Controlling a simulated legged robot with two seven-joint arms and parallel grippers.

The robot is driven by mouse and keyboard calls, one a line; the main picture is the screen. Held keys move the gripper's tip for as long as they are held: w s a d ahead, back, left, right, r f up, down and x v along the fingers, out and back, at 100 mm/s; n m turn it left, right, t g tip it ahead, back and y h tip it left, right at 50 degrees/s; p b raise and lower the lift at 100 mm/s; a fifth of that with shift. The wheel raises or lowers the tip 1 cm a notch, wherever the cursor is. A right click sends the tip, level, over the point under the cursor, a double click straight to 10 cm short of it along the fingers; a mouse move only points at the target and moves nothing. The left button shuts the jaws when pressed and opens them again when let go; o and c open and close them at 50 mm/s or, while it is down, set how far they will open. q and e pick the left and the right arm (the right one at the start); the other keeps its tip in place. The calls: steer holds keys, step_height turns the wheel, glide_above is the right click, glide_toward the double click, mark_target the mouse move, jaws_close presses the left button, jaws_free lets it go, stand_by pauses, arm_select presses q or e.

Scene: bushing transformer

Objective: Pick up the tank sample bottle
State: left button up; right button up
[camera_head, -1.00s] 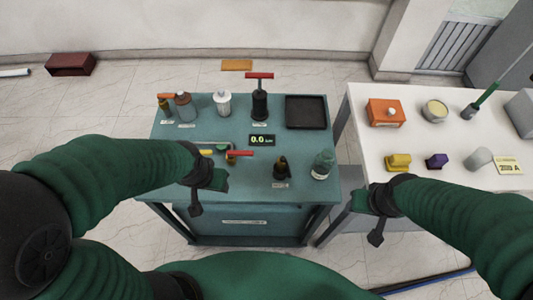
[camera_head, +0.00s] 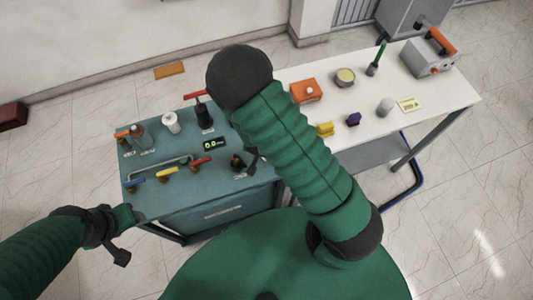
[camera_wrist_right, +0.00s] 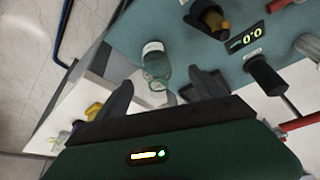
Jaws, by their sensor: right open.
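A clear greenish glass bottle (camera_wrist_right: 156,65) with a white label, apparently the tank sample bottle, stands on the teal bench (camera_head: 205,190). In the right wrist view it shows between and beyond the fingers of my right gripper (camera_wrist_right: 161,79), which is open and empty. Contact with the fingers does not show. In the head view my right arm covers this bottle and most of the right gripper. My left gripper (camera_head: 122,232) is at the bench's front left corner, away from the bottle; its jaw opening is unclear.
A dark fitting with an amber part (camera_wrist_right: 212,18) stands close to the bottle. The white table (camera_head: 415,80) adjoins on the right, with an orange box (camera_head: 306,91).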

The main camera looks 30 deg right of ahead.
steer(key=b+x, duration=0.1)
steer(key=x, duration=0.2)
steer(key=d+b+x, duration=0.1)
steer(key=x, duration=0.2)
steer(key=shift+w+b, duration=0.1)
steer(key=shift+b, duration=0.3)
step_height(320, 180, down, 4)
steer(key=b, duration=0.4)
steer(key=shift+a, duration=0.1)
steer(key=shift+w+f+b, duration=0.15)
steer(key=shift+f+b, duration=0.05)
steer(key=shift+b, duration=0.25)
steer(key=shift+w+d, duration=0.2)
steer(key=shift+d, duration=0.3)
steer(key=shift+c, duration=0.6)
steer(key=shift+s+d, duration=0.15)
steer(key=c, duration=1)
arm_select(q)
steer(key=s+x, duration=0.2)
steer(key=x, duration=0.7)
steer(key=shift+w+d+f, duration=0.15)
steer(key=shift+w+d, duration=0.05)
steer(key=shift+w, duration=0.1)
arm_select(e)
steer(key=shift+a, duration=0.35)
steer(key=c, duration=0.4)
